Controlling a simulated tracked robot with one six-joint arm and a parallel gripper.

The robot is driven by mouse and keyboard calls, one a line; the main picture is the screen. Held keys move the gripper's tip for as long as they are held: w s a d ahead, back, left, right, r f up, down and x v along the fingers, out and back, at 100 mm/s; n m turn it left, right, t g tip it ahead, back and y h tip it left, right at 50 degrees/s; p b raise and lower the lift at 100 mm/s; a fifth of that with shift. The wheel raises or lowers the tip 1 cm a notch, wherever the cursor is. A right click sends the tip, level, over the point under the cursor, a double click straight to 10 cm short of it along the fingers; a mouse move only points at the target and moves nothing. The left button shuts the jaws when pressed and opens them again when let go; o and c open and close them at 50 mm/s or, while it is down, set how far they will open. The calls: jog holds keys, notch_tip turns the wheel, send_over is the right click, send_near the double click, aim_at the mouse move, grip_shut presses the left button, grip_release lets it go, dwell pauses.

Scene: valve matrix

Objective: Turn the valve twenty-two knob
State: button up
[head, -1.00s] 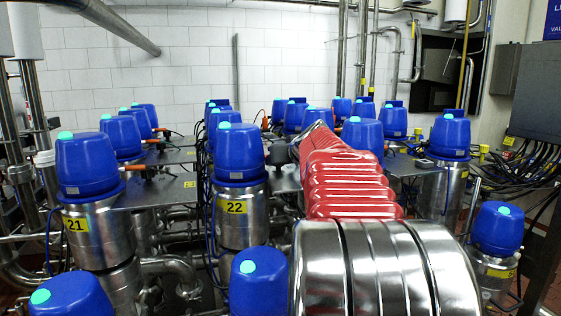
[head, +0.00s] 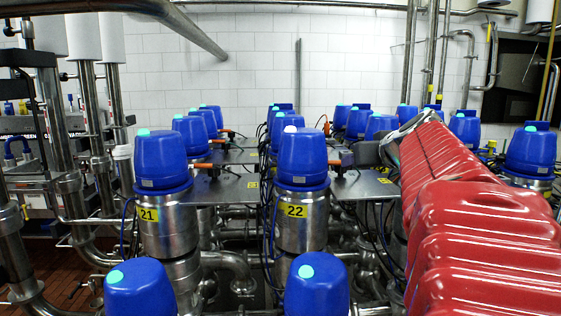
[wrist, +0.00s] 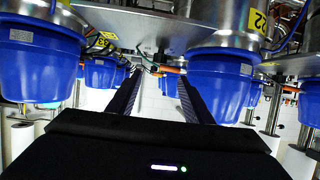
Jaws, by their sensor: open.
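The valve twenty-two knob (head: 302,157) is a blue cap on a steel body with a yellow 22 label (head: 293,211). The small light on its top looks white. In the upside-down wrist view, the blue cap beside the 22 label (wrist: 222,82) hangs right of my fingers. My gripper (wrist: 158,82) is open, its two dark fingers pointing away with nothing between them. The cap appears outside the right finger, not between the fingers.
Valve 21 (head: 162,160) stands left of valve 22. Two nearer blue caps (head: 317,285) (head: 140,288) stand in front. Another large blue cap (wrist: 40,65) is left of my fingers. Grey plates (head: 225,190) and several valves lie behind. Pipes (head: 95,150) stand at left.

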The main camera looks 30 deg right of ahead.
aim_at(345, 177)
dwell(0.4)
jog(key=shift+d+f+n+y, duration=0.2)
jog(key=shift+d+n+y, duration=0.1)
jog(key=shift+d, duration=0.35)
jog(key=d+n+y, duration=0.1)
jog(key=s+d+n+t+y, duration=0.1)
jog(key=d+y, duration=0.1)
jog(key=shift+d+n, duration=0.3)
jog(key=shift+n, duration=0.1)
jog(key=shift+s+d+r+n+y, duration=0.25)
jog(key=shift+s+n+y, duration=0.1)
jog(key=shift+n+y, duration=0.2)
jog(key=shift+w, duration=0.1)
jog(key=x, duration=1.3)
jog(key=shift+w+a, duration=0.15)
jog(key=shift+w, duration=0.15)
